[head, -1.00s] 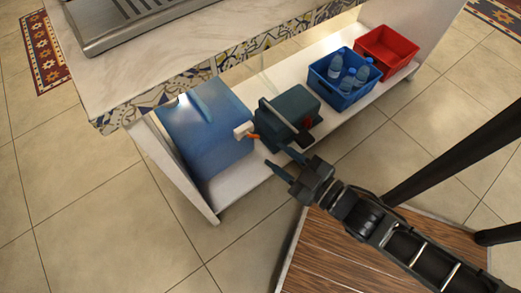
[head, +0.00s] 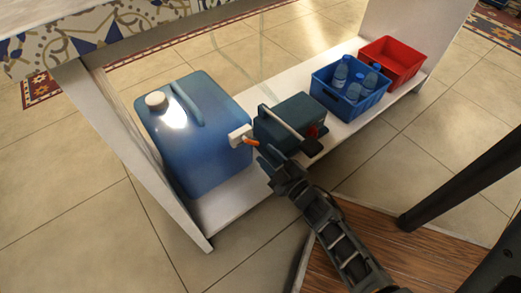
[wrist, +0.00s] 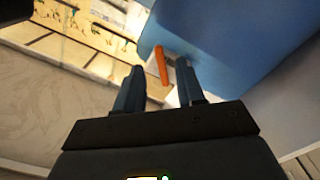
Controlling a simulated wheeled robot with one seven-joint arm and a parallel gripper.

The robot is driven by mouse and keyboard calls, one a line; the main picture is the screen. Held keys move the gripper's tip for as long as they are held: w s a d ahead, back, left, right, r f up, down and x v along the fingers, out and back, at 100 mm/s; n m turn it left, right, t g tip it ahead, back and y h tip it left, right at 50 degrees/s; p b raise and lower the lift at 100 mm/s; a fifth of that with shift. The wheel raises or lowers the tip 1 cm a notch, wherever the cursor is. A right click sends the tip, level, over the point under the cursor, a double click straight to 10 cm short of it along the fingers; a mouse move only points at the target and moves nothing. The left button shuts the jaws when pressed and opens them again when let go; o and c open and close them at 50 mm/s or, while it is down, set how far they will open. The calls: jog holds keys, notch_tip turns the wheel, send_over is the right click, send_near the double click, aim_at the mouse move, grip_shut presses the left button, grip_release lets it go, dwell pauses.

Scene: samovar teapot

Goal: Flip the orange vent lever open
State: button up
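The orange vent lever (head: 251,142) sticks out from a white tap-like fitting (head: 240,135) on the right side of a blue jug (head: 210,150). In the wrist view the orange lever (wrist: 161,64) hangs from the blue jug (wrist: 225,40), its lower end lying between my two fingertips in the picture. My gripper (head: 267,158) is just right of and below the lever in the head view. Its fingers, also in the wrist view (wrist: 160,75), are apart with a gap between them. Nothing is held. I cannot tell whether a finger touches the lever.
A dark green box (head: 292,118) with a pale handle stands close to the right of the lever. A blue crate of bottles (head: 345,100) and a red bin (head: 395,65) stand farther right on the white shelf (head: 225,210). A counter edge (head: 120,40) overhangs the upper left.

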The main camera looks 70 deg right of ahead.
aim_at(257, 145)
jog(key=shift+b+x, duration=0.35)
jog(key=shift+x, duration=1.75)
jog(key=shift+c, duration=0.2)
grip_shut()
